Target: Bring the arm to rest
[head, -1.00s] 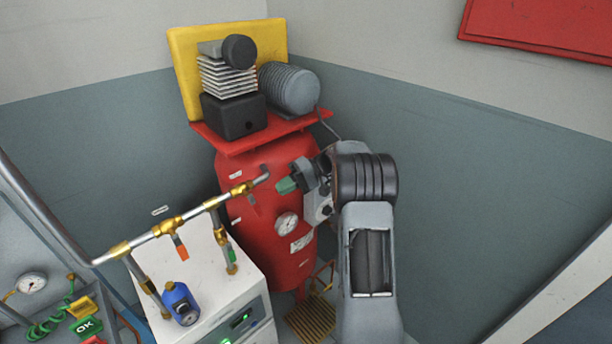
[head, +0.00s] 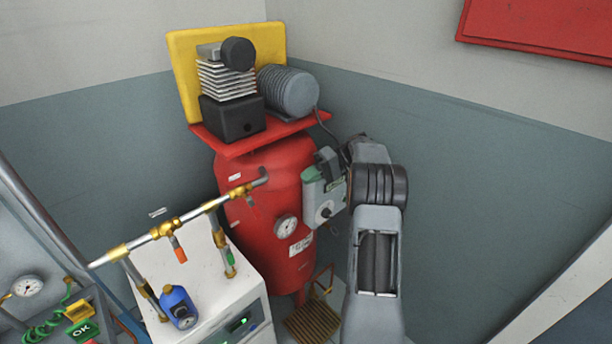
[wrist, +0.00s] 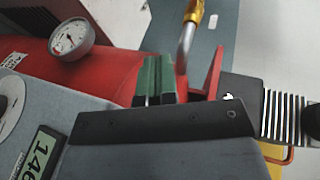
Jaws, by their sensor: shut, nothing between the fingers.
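My gripper shows in the wrist view (wrist: 156,80) as two green-tipped fingers shut together with nothing between them. My arm stands folded at the right of the tank.
A brass-fitted pipe (head: 190,219) runs left of the tank above a white cabinet (head: 205,278) with a blue bottle-like part (head: 178,306). A round gauge (head: 286,226) is on the tank. A red panel (head: 540,30) hangs on the wall. The right side looks clear.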

